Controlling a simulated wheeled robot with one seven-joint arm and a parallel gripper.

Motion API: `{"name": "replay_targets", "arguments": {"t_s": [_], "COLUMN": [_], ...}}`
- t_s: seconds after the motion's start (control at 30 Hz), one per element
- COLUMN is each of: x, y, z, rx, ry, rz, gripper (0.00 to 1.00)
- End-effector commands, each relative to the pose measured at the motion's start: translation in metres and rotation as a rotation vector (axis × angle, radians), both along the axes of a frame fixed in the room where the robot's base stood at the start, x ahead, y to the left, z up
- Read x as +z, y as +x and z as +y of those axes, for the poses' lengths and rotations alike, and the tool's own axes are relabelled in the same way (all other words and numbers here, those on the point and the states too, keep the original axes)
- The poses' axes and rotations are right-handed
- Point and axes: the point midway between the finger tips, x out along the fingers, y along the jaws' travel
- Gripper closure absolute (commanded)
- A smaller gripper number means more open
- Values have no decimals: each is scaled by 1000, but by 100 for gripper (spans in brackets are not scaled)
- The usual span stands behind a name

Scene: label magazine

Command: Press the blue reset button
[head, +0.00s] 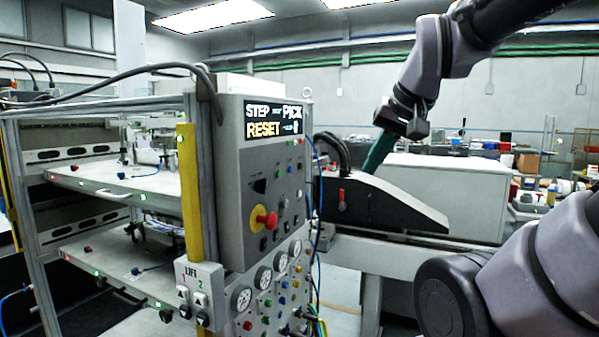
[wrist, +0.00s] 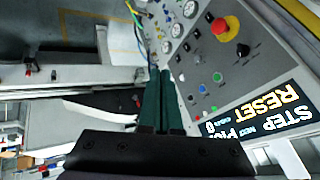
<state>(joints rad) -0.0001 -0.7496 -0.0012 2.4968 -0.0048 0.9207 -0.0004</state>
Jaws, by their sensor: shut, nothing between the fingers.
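The grey control panel (head: 245,180) stands left of centre in the head view, with a lit display (head: 273,120) reading "STEP", "PICK" and "RESET". In the wrist view the panel fills the upper right, and a small blue button (wrist: 202,89) sits between the display and the red emergency knob. In the head view the small buttons are hard to tell apart. My gripper (head: 372,165), with dark green fingers, is shut and empty, to the right of the panel. In the wrist view its fingertips (wrist: 160,73) point past the panel's edge, apart from the blue button.
A red emergency knob on a yellow base (head: 264,218) sticks out of the panel. Gauges (head: 262,277) and more buttons are below it. A black sloped machine cover (head: 385,205) lies below my gripper. Cables hang along the panel's right edge. Shelves (head: 110,185) stand at left.

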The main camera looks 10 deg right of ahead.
Motion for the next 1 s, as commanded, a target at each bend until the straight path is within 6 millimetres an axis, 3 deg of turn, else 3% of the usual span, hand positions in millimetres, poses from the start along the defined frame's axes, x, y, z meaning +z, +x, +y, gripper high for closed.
{"name": "replay_targets", "arguments": {"t_s": [0.2,0.37,0.6,0.8,1.0], "x": [0,-6,-21,-37,-50], "y": [3,22,88,149,186], "z": [0,5,15,13,7], "rx": [9,73,278,421,490], "ry": [3,41,211,376,469], "rz": [12,101,260,270,227], "gripper": [100,100,100,100,100]}}
